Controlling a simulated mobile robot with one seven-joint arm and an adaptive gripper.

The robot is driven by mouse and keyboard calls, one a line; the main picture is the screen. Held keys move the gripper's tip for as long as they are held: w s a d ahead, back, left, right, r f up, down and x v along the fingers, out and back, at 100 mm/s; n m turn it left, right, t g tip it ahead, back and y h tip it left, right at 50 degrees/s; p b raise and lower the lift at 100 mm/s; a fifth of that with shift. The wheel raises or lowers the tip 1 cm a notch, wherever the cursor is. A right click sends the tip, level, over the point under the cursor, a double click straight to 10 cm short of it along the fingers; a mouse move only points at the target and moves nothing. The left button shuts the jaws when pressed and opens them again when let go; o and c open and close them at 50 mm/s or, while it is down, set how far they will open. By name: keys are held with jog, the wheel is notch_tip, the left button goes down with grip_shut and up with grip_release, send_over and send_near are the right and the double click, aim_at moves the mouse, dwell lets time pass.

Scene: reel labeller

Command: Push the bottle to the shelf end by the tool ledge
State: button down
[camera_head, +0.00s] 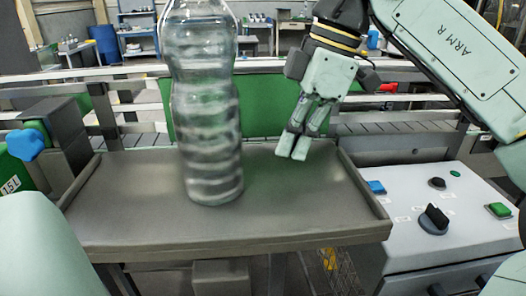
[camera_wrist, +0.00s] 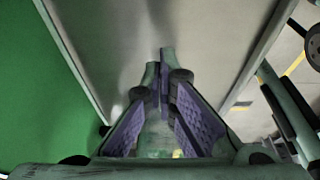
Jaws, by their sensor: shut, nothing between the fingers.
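A clear plastic bottle (camera_head: 207,120) stands upright on the grey shelf (camera_head: 120,215), a little left of its middle. Its top is cut off by the upper edge of the head view. My gripper (camera_head: 292,152) hangs fingers down over the right half of the shelf, right of the bottle and apart from it. Its fingers are shut with nothing between them; the shut fingers also show in the wrist view (camera_wrist: 165,65). I cannot tell whether the fingertips touch the shelf. The bottle does not show in the wrist view. I cannot clearly identify the tool ledge.
The shelf has low raised rims at its left and right ends. A control box (camera_head: 445,215) with knobs and buttons stands right of it. A green panel (camera_head: 262,105) and rails run behind. A dark block with a blue knob (camera_head: 25,144) is at the left. The shelf's right half is otherwise clear.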

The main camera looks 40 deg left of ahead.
jog(key=shift+x, duration=1)
jog(key=shift+s+a+f+p, duration=0.2)
jog(key=shift+s+a+p, duration=0.75)
jog(key=shift+s+a, duration=0.5)
jog(key=shift+s+d, duration=0.1)
